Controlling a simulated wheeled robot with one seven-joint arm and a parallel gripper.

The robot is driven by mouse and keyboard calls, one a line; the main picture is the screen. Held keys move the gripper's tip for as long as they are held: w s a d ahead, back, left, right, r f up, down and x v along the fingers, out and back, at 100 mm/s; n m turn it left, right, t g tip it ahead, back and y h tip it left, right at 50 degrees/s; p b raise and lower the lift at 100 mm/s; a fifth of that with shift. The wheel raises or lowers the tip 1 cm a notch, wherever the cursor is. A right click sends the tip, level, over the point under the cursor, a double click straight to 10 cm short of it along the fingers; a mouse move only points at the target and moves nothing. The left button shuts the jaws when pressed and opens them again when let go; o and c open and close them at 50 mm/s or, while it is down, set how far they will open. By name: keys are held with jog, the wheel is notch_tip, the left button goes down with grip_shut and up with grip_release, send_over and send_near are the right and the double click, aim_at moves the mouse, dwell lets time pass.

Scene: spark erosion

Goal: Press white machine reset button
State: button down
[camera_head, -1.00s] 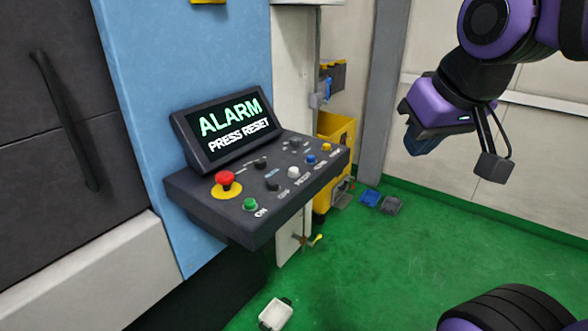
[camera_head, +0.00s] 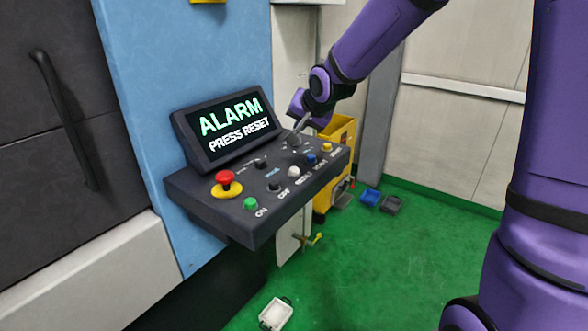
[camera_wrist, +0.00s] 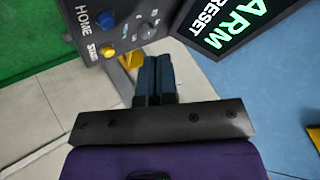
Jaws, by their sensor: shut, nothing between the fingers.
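The control panel (camera_head: 225,215) juts from the blue machine wall. Its white reset button (camera_head: 293,172) stands in the front row, between the black OFF button (camera_head: 274,186) and the blue HOME button (camera_head: 311,160). The screen (camera_head: 232,127) reads "ALARM PRESS RESET". My gripper (camera_head: 297,135) is over the back right part of the panel, behind the white button and apart from it. In the wrist view my shut fingers (camera_wrist: 155,75) point toward the panel, near a grey knob and the yellow button (camera_wrist: 107,51). The white button is out of the wrist view.
A red emergency stop (camera_head: 226,180) and a green ON button (camera_head: 250,203) sit at the panel's left. A yellow bin (camera_head: 342,130) stands behind the panel.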

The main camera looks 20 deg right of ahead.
aim_at(296, 168)
jog(key=shift+w+a+f+y, duration=0.15)
jog(key=shift+w+f, duration=0.2)
jog(key=shift+w, duration=0.15)
jog(key=shift+w+a+f+y, duration=0.1)
jog(key=shift+w+f+y, duration=0.05)
jog(key=shift+w+f, duration=0.25)
jog(key=shift+f, duration=4.35)
jog(key=shift+f, duration=0.1)
jog(key=shift+f, duration=0.3)
jog(key=shift+f, duration=0.4)
jog(key=shift+r, duration=0.8)
